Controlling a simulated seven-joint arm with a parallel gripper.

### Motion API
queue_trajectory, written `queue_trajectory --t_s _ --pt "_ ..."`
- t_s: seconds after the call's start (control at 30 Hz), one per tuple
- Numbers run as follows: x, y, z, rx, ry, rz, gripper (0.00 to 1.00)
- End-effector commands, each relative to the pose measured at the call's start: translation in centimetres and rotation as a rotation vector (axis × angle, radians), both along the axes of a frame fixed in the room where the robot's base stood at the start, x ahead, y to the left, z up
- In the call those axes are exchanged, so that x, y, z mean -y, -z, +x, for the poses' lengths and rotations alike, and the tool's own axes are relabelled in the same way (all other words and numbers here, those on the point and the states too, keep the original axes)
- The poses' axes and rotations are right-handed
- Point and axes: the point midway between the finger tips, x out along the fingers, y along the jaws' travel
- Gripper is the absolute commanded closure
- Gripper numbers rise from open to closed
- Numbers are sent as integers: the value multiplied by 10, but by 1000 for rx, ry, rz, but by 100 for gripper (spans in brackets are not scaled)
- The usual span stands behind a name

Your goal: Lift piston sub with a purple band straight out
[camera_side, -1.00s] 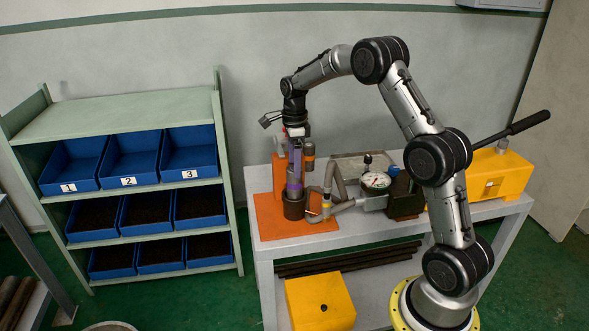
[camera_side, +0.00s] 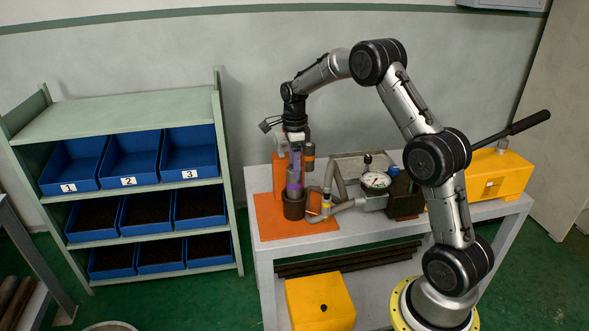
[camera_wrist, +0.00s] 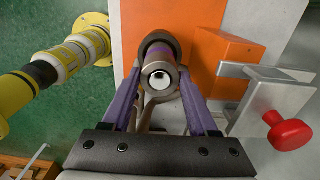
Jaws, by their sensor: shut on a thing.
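The piston sub (camera_wrist: 160,76) is a brownish-grey hollow cylinder, seen almost end-on in the wrist view, with a purple band near its far part. Its lower end stands in a dark round holder (camera_side: 293,209) on the orange base plate (camera_side: 265,222); how deep it sits is hidden. My gripper (camera_side: 295,182) points down over it. Its two purple fingers (camera_wrist: 160,92) are on either side of the sub and shut on it. In the side view the fingers cover much of the sub, and its purple band is hard to separate from them.
An orange upright (camera_side: 280,174) stands just left of my gripper. Grey pipework (camera_side: 340,185) and a pressure gauge (camera_side: 375,180) are close on the right. A yellow pump box (camera_side: 495,175) with a long lever is farther right. Numbered blue bins (camera_side: 132,158) stand on a shelf at left.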

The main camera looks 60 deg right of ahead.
Motion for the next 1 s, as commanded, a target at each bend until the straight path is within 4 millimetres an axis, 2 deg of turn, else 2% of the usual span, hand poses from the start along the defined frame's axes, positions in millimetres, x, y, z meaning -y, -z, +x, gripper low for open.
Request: queue_trajectory --t_s 0.33,1.0 --pt "0 0 0 0 0 0 100" --pt "1 -17 2 7 0 -3 100"
